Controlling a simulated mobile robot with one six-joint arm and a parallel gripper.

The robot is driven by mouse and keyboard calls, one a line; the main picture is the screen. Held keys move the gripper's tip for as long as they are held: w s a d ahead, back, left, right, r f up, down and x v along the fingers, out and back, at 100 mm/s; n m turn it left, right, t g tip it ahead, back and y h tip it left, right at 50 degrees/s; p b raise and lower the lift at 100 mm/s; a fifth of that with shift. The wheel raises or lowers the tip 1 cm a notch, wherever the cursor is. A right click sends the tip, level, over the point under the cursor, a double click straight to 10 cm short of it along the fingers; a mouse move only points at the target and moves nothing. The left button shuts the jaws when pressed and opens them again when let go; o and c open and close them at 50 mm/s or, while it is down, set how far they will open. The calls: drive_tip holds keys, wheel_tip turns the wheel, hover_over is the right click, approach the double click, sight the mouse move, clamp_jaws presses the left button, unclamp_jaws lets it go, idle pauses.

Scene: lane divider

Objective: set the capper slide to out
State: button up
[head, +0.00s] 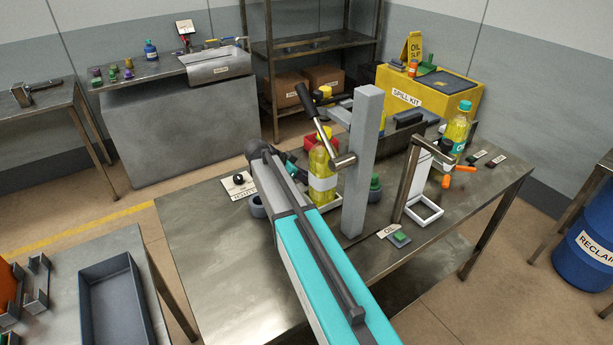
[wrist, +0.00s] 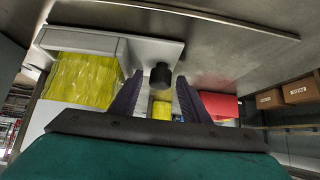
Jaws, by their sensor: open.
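The capper's grey column (head: 362,165) stands on the steel table, with a black-handled lever (head: 312,110) raised to its left. A yellow bottle (head: 322,165) with a white label stands on a pale slide tray (head: 330,204) beside the column. In the wrist view the bottle (wrist: 80,80) is on the left, on the slide's grey plate (wrist: 95,40). A black knob (wrist: 160,75) sits at the plate's end. My gripper (wrist: 160,84) is open, with one dark finger on each side of the knob. I cannot tell whether either finger touches it. In the head view my arm hides the knob.
A second stand with a white square frame (head: 425,212) is to the right. Another yellow bottle (head: 457,128), orange pieces (head: 462,170) and an oil label with a green button (head: 398,236) share the table. A red bin (wrist: 215,103) lies beyond my gripper.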

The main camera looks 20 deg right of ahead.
clamp_jaws()
drive_tip(key=shift+d, duration=0.15)
drive_tip(key=w+a+b, duration=0.1)
drive_tip(key=w+b, duration=0.1)
drive_tip(key=w, duration=0.2)
drive_tip(key=w+a+b, duration=0.1)
drive_tip(key=w+b, duration=0.1)
drive_tip(key=w, duration=0.3)
drive_tip(key=w+a+b, duration=0.1)
drive_tip(key=w+b, duration=0.2)
drive_tip(key=w, duration=0.1)
drive_tip(key=shift+w, duration=0.9)
drive_tip(key=shift+w+a+r, duration=0.1)
drive_tip(key=shift+w+a, duration=0.05)
drive_tip(key=shift+w, duration=0.05)
